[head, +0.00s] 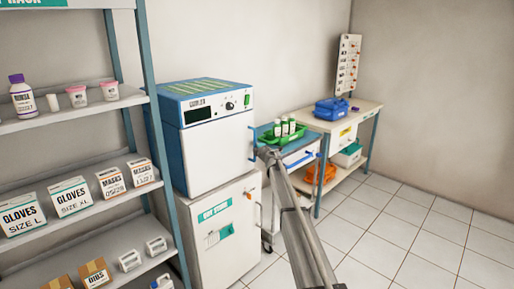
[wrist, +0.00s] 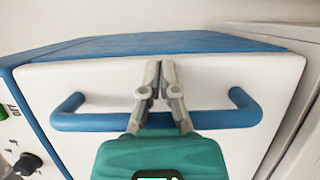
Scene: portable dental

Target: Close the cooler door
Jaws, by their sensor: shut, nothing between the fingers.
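The cooler (head: 205,108) is a blue and white box on a white cabinet in the head view, with a display and knob above its door. Its white door (head: 215,152) looks flush with the body, with no clear gap. In the wrist view the door (wrist: 215,82) fills most of the picture, and its blue bar handle (wrist: 88,121) runs across it. My gripper (wrist: 160,66) is shut and empty, its fingertips in front of the door and overlapping the handle. Whether they touch is unclear. In the head view my gripper (head: 264,152) is small, by the door's handle side.
The white cabinet (head: 228,245) is under the cooler. A shelf rack (head: 70,180) with gloves and masks stands at the left. A cart with a green tray (head: 284,135) and a bench (head: 345,116) stand to the right. The tiled floor (head: 420,235) at the right is clear.

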